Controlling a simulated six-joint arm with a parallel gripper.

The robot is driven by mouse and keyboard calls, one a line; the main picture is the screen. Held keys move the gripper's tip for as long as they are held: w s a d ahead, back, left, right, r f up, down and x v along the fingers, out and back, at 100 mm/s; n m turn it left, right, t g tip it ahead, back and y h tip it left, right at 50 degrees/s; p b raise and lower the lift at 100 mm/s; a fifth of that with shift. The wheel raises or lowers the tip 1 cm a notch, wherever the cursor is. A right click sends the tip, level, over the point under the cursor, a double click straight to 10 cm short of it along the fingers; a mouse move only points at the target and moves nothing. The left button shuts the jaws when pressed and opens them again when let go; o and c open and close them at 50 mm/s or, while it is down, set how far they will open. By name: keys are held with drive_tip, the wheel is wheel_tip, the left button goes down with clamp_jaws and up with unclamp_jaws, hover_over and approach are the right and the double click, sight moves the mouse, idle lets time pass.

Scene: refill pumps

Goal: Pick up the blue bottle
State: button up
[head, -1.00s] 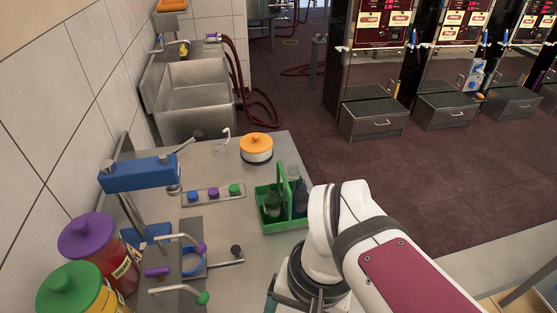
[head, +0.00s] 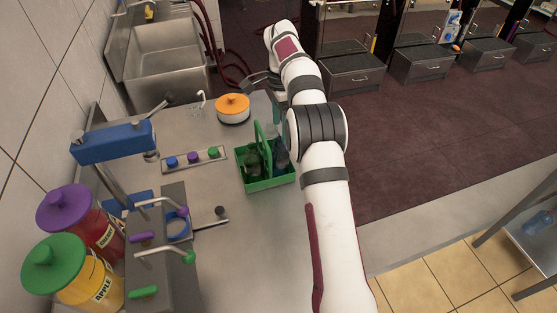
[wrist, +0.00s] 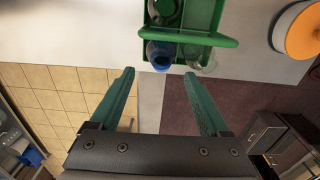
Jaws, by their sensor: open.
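The blue bottle (wrist: 160,56) stands in a green carrier (wrist: 222,40) in the wrist view, seen from above, just beyond the gap between my fingertips. In the head view the bottle (head: 281,158) is dark and partly hidden by the carrier handle and my arm. The green carrier (head: 268,184) sits on the steel counter and also holds a dark green bottle (head: 252,163) and, in the wrist view, a clear bottle (wrist: 197,58). My gripper (wrist: 159,75) is open and empty, its teal fingers apart. In the head view it is partly hidden behind my arm.
An orange-lidded white pot (head: 233,108) stands behind the carrier. A strip with blue, purple and green caps (head: 193,157) lies to the left, near a blue-topped press (head: 113,140). Lidded jars (head: 68,270) stand at the left wall. The counter's front middle is clear.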

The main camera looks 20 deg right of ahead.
sight(279, 149)
drive_tip(key=f, duration=0.9)
drive_tip(key=shift+w+a+f, duration=0.1)
drive_tip(key=shift+a+f, duration=0.1)
clamp_jaws()
